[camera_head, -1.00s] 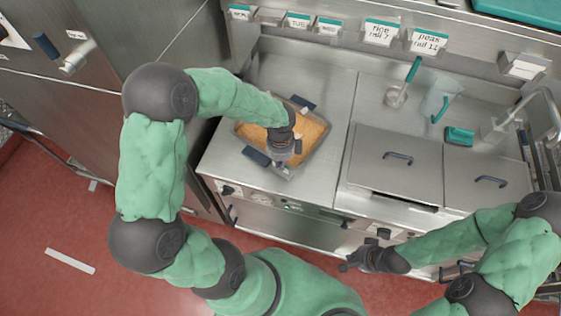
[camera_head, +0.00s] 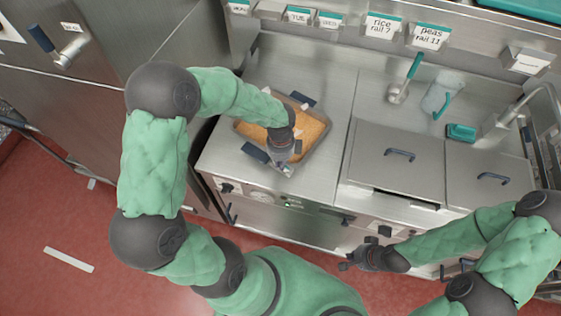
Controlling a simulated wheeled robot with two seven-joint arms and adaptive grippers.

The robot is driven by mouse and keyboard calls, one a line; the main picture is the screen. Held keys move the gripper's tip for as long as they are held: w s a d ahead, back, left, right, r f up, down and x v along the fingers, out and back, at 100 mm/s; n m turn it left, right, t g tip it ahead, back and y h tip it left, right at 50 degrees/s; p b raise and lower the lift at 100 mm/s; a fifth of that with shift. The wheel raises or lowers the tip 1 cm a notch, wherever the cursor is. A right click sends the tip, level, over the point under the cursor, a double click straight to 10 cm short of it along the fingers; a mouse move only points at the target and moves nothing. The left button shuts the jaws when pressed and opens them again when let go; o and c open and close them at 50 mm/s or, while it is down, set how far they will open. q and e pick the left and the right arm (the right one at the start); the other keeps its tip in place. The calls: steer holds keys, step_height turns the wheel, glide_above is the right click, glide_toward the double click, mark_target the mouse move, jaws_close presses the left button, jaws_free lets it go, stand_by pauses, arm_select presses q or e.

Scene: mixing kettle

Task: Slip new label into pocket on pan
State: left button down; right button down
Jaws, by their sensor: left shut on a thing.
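The pan (camera_head: 318,129) is a shallow metal tray with orange-yellow food in it and dark blue handles. It sits on the steel worktop at the left. My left gripper (camera_head: 283,166) points down at the pan's front right edge, shut on a small pale piece that looks like the label. The fingers hide most of that piece and the pocket, so I cannot tell whether the label is inside the pocket. My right gripper (camera_head: 347,259) is empty in front of the counter, away from the pan, and its fingers look apart.
Lidded wells (camera_head: 395,162) fill the counter right of the pan. A clear jug (camera_head: 441,95), a teal-handled tool (camera_head: 404,84) and a teal block (camera_head: 461,132) stand behind them. Labelled holders (camera_head: 383,26) line the back rail. Bare worktop (camera_head: 332,75) lies behind the pan.

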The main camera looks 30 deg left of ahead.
arm_select(q)
steer(key=shift+f, duration=0.2)
steer(key=c, duration=1.3)
jaws_free()
steer(key=shift+c, duration=0.2)
steer(key=o, duration=0.5)
steer(key=shift+c, duration=0.2)
steer(key=shift+r, duration=0.1)
step_height(320, 180, up, 7)
steer(key=p, duration=0.6)
